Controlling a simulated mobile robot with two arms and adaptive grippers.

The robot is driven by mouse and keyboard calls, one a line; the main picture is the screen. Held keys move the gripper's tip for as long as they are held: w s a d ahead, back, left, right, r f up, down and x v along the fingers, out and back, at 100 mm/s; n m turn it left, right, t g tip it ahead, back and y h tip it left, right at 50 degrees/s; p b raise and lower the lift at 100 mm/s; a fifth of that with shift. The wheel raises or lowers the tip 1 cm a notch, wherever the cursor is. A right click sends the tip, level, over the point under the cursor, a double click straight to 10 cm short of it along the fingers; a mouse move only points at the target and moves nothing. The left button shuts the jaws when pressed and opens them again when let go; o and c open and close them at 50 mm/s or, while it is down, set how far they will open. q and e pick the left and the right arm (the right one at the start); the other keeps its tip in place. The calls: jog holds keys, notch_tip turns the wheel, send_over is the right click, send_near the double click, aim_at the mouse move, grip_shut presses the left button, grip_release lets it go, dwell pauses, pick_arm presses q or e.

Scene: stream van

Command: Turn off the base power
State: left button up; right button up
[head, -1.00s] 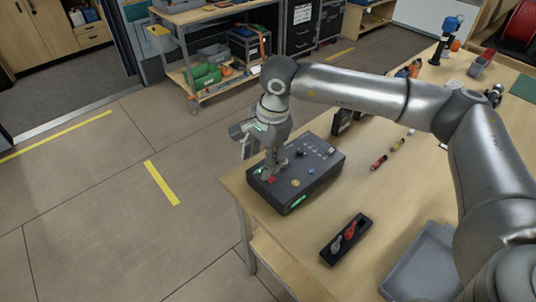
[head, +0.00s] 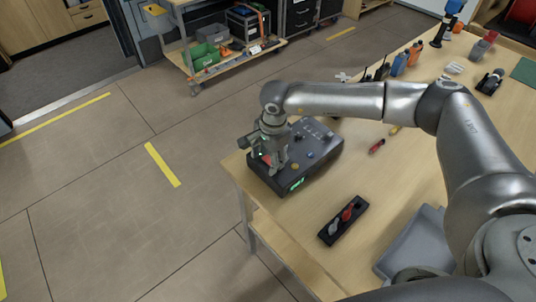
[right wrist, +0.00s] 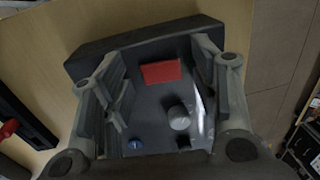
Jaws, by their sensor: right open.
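The base is a dark box (head: 322,157) on the near left corner of the wooden table. A small green light (head: 297,184) glows on its front edge. A red switch (head: 266,159) is on its left end, partly hidden by my right gripper (head: 272,166). In the right wrist view, the red switch (right wrist: 161,72) lies between the two open fingers of the gripper (right wrist: 160,68). The gripper is empty and points down at the box; I cannot tell whether it touches it. A grey knob (right wrist: 179,117) and a blue knob (right wrist: 135,146) also show there. My left gripper is out of view.
A black holder (head: 343,221) with red and grey-handled items lies nearer on the table. A grey tray (head: 412,246) is to its right. Small tools and radios (head: 382,71) stand behind.

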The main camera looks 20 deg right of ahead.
jog(key=shift+c, duration=0.6)
jog(key=c, duration=0.9)
jog(key=shift+w+g+b, duration=0.2)
jog(key=shift+g+b, duration=0.25)
jog(key=shift+g, duration=0.15)
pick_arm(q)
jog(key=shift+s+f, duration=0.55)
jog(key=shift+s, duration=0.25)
pick_arm(e)
jog(key=shift+a, duration=0.1)
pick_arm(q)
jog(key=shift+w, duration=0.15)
pick_arm(e)
jog(key=o, duration=1)
